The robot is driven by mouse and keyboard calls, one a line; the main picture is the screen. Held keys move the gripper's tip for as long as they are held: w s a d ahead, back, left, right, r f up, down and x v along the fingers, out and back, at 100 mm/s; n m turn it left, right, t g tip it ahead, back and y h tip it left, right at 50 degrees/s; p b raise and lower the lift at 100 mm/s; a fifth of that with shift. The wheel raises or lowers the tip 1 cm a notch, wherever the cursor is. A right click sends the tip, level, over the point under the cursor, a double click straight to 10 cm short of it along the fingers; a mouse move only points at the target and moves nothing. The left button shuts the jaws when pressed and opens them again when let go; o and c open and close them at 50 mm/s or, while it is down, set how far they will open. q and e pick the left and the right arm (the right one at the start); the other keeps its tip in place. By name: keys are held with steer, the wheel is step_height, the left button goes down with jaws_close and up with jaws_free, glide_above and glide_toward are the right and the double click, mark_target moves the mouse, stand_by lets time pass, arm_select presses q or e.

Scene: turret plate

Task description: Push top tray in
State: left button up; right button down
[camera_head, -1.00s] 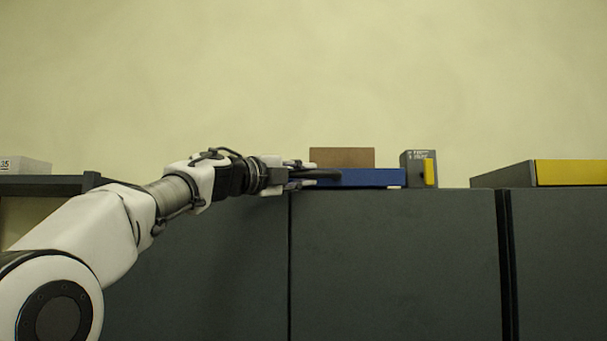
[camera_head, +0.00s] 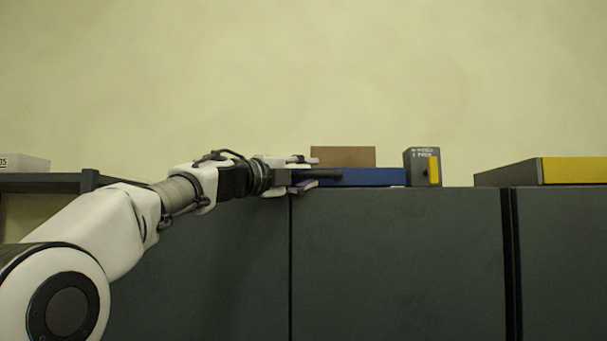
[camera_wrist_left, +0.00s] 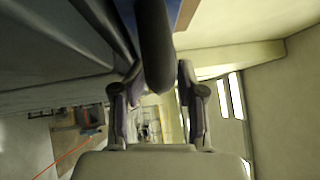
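A flat blue tray-like piece (camera_head: 375,177) lies on top of the dark cabinet, with a brown block (camera_head: 343,157) on or behind it. I cannot tell for sure that it is the top tray. A dark bar (camera_head: 329,176) runs along its left part; in the left wrist view a dark rounded bar (camera_wrist_left: 155,45) reaches between the fingers. My left gripper (camera_head: 304,174) is at the bar's left end, fingers spread apart above and below it. In the wrist view the left gripper (camera_wrist_left: 158,82) shows gaps beside the bar. My right gripper is not in view.
Dark cabinet fronts (camera_head: 400,260) fill the lower picture. A small grey box with a yellow part (camera_head: 420,167) stands right of the blue piece. A grey and yellow box (camera_head: 570,171) is farther right. A white box (camera_head: 25,163) sits on a shelf at the left.

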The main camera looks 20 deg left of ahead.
arm_select(q)
steer(key=v, duration=0.7)
steer(key=shift+s+a, duration=0.2)
steer(key=shift+s, duration=0.1)
steer(key=shift+s+a, duration=0.1)
steer(key=shift+s, duration=0.05)
